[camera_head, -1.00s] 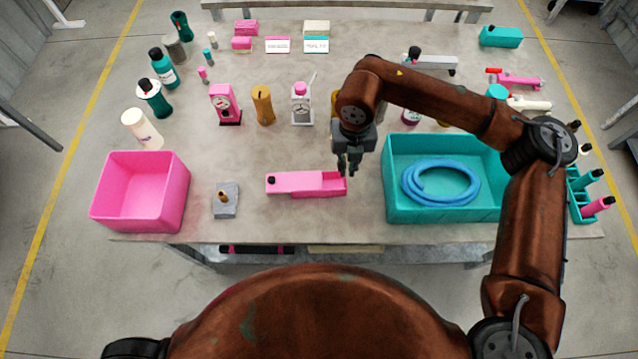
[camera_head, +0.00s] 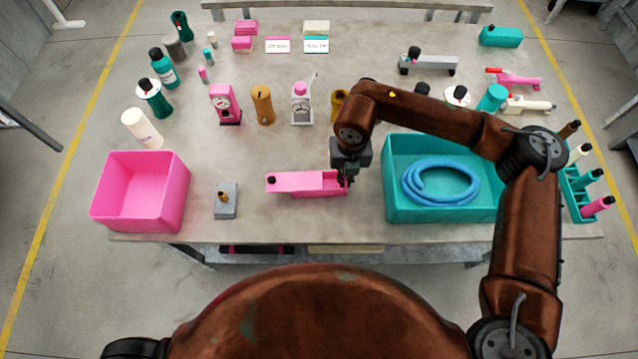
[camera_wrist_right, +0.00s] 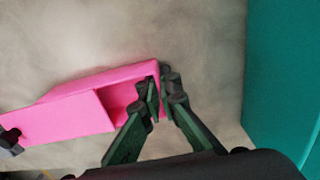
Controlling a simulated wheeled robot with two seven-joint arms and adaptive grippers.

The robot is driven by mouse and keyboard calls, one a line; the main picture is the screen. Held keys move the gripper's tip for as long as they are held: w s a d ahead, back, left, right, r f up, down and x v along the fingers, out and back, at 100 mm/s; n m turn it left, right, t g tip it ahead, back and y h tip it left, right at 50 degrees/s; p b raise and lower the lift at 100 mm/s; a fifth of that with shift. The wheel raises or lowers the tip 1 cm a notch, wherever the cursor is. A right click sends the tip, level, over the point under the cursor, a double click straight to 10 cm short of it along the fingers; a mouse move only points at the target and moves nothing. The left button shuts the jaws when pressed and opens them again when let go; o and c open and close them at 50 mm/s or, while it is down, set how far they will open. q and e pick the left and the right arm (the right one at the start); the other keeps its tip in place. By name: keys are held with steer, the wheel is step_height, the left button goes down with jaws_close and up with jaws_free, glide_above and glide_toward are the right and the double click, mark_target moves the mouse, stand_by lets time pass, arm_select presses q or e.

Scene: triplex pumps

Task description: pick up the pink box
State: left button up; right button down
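The long pink box (camera_head: 300,184) lies on the table in front of my base. Its flat top with a black knob at the left covers most of it, and the right end is open, showing the hollow inside. It shows at left in the wrist view (camera_wrist_right: 60,115). My right gripper (camera_head: 345,181) is at the box's right end. In the wrist view its fingers (camera_wrist_right: 163,92) straddle the end wall, one inside and one outside, with tips close together on it. The box appears to rest on the table. My left gripper is not in view.
A teal bin (camera_head: 392,205) with a coiled blue hose (camera_head: 440,184) stands just right of the gripper. A larger pink bin (camera_head: 140,195) stands at the left, with a grey block (camera_head: 228,203) beside it. Several bottles and gauges stand farther back.

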stand_by(0.4)
step_height(320, 180, up, 10)
steer(key=shift+r, duration=0.1)
stand_by(0.4)
steer(key=shift+f, duration=0.2)
arm_select(q)
steer(key=shift+s+f, duration=0.15)
steer(key=shift+f, duration=0.05)
arm_select(e)
steer(key=shift+f, duration=0.5)
arm_select(q)
steer(key=shift+f+b, duration=0.1)
steer(key=shift+b, duration=0.25)
arm_select(e)
steer(key=shift+f, duration=0.35)
